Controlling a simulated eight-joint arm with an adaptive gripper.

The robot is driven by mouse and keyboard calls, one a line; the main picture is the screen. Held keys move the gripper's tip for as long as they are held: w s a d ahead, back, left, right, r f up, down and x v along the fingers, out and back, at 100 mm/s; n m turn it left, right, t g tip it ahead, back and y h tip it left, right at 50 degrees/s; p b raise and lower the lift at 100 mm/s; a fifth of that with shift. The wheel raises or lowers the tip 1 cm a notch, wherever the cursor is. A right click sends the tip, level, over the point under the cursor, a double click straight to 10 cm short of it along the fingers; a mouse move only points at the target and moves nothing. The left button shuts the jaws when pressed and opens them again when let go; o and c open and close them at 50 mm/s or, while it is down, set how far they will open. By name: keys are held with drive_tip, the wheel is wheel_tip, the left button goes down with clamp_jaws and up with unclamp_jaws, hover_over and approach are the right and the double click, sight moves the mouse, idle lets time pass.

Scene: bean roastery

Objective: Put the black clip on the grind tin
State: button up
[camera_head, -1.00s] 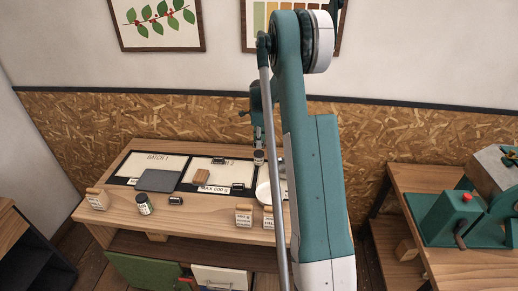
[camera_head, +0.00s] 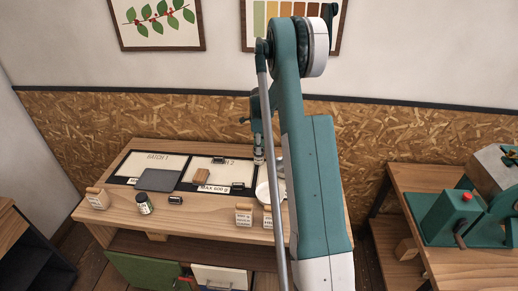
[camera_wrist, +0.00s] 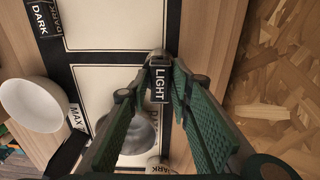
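Small black clip-like pieces lie on the worktop in the head view: one at the front (camera_head: 176,200), one on the second white panel (camera_head: 219,160), and one by the MAX 600 g tag (camera_head: 237,186). I cannot tell which is the task's clip. My gripper (camera_wrist: 160,75) points down at the mat, its green fingers either side of a black piece lettered LIGHT (camera_wrist: 160,86). I cannot tell whether they touch it. A round silvery thing (camera_wrist: 140,132), perhaps the grind tin, is partly hidden by the left finger. In the head view, my gripper is beside my large arm link.
A green machine (camera_head: 450,217) stands on the right bench. My arm hides the worktop's right part.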

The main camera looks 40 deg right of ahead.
drive_tip(key=shift+o, duration=0.5)
drive_tip(key=shift+r, duration=0.2)
wheel_tip(320, 180, up, 12)
idle(0.5)
idle(0.5)
drive_tip(key=s+a+r+n+t, duration=0.1)
drive_tip(key=s+a+r+n, duration=0.4)
drive_tip(key=a, duration=0.4)
drive_tip(key=s+a+r+n+t+h, duration=0.1)
drive_tip(key=s+a+r+n, duration=0.25)
drive_tip(key=a+r, duration=0.5)
drive_tip(key=s+a+r+n+t, duration=0.1)
drive_tip(key=s+a+r+n, duration=0.4)
drive_tip(key=a, duration=0.5)
drive_tip(key=s+a+f+n+t, duration=0.1)
drive_tip(key=s+a+n+t, duration=0.1)
drive_tip(key=s+a+n, duration=0.4)
drive_tip(key=s+a+f+n+t+y, duration=0.1)
drive_tip(key=s+a+n+t, duration=0.1)
drive_tip(key=s+a+n, duration=0.5)
drive_tip(key=s+a, duration=0.6)
drive_tip(key=s, duration=0.6)
drive_tip(key=shift+a, duration=0.3)
